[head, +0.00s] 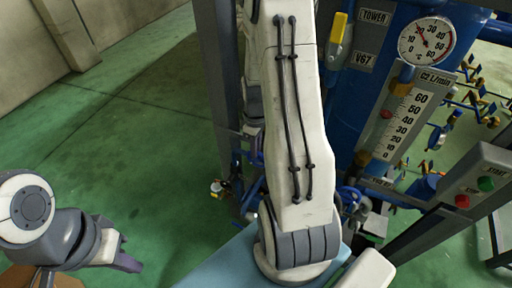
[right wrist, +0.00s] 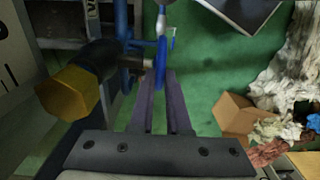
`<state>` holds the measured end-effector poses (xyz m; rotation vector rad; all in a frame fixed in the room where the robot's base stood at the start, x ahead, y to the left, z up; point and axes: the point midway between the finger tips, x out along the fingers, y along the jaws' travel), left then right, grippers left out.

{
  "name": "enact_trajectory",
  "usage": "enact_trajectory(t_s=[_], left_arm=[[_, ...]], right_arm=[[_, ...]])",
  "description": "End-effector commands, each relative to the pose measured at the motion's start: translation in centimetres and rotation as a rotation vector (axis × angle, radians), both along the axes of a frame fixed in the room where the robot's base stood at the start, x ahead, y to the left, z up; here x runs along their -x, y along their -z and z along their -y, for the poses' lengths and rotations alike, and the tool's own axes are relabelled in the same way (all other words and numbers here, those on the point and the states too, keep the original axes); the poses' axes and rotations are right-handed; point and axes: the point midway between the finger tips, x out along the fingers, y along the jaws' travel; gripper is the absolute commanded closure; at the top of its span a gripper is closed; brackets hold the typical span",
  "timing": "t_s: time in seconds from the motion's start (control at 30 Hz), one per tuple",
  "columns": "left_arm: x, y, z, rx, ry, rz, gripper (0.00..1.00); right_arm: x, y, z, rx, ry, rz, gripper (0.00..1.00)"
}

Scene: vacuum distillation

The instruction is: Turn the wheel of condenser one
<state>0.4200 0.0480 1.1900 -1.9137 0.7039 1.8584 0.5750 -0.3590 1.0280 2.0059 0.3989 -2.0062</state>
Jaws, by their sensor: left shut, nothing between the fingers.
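In the right wrist view a blue wheel (right wrist: 162,55) stands edge-on, on a short pale stem at its left. My right gripper (right wrist: 161,78) has one dark finger on each side of the wheel's lower rim. The gap between the fingertips is about as wide as the rim, so it looks shut on the wheel. No label naming the condenser can be read. In the head view my right arm hides this gripper. My left gripper (head: 127,262) is shut and empty at the lower left, over the green floor, far from the wheel.
A yellow-capped dark fitting (right wrist: 75,95) sits left of the wheel. A cardboard box (right wrist: 235,115) and crumpled cloths lie on the floor at right. In the head view a blue tower with a round gauge (head: 426,41), a flow scale and a start/stop box (head: 482,180) stand right of my right arm.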

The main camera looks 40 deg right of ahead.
Motion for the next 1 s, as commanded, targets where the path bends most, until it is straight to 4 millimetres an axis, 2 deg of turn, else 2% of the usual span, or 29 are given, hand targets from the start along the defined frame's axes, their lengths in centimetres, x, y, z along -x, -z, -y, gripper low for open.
enact_trajectory(t_s=[0.13,0.4,0.77,0.8,0.87,1.0], left_arm=[[0.0,-0.3,0.0,0.000,0.000,0.000,1.00],[0.0,-2.2,0.0,0.000,0.003,0.000,1.00],[0.0,-2.2,0.0,0.000,0.004,0.000,1.00],[0.0,-2.2,0.0,0.000,0.004,0.000,1.00],[0.0,-2.2,0.0,0.000,0.004,0.000,1.00],[0.0,-2.2,0.0,0.000,0.004,0.000,1.00]], right_arm=[[-0.1,-0.1,-0.1,0.001,-0.001,-0.007,1.00],[-0.6,-0.2,-0.4,0.038,-0.004,-0.105,1.00],[-0.7,0.0,-0.3,0.051,0.000,-0.122,1.00],[-0.7,0.0,-0.3,0.051,0.000,-0.121,0.77],[-0.7,0.0,-0.3,0.051,0.000,-0.121,0.55],[-0.7,0.0,-0.2,0.051,0.001,-0.121,0.55]])
